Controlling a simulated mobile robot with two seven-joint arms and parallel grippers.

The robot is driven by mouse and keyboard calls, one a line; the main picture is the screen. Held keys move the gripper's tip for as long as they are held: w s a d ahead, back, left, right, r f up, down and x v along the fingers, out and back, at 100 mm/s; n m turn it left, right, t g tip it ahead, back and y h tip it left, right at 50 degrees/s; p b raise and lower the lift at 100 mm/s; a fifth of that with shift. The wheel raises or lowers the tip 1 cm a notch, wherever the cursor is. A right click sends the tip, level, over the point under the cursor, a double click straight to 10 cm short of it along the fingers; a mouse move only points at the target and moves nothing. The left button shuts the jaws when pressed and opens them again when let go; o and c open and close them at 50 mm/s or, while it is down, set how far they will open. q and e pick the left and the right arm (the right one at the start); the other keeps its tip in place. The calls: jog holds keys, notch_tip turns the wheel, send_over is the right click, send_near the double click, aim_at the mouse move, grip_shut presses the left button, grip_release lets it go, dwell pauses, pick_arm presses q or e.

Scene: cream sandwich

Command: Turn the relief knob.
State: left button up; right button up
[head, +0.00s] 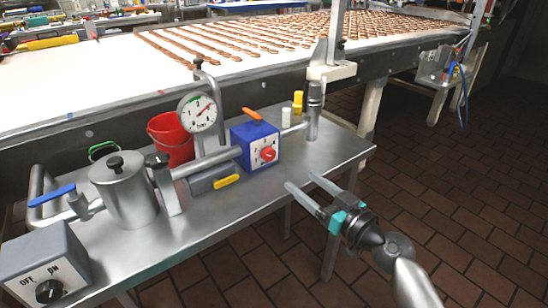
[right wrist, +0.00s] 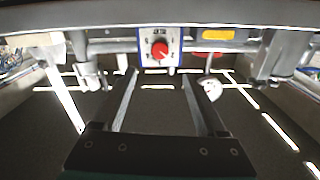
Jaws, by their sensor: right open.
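The relief knob is a red round knob (head: 268,154) on the white numbered face of a blue box (head: 240,143), which stands on the steel table. It also shows in the right wrist view (right wrist: 159,50), at top centre, beyond the fingertips and about midway between them. My right gripper (head: 300,181) is open and empty at the table's front right edge, apart from the knob, its two fingers pointing toward the table. The fingers also show in the right wrist view (right wrist: 159,76). My left gripper is not in view.
A pressure gauge (head: 200,112), a red bucket (head: 170,138) and a steel pot (head: 126,190) stand left of the blue box. An OFF/ON switch box (head: 45,265) is at front left. The table front before the knob is clear.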

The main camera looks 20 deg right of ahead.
aim_at(271, 157)
jog(key=x, duration=1.1)
jog(key=shift+w+a+f, duration=0.1)
jog(key=shift+w, duration=0.25)
grip_shut()
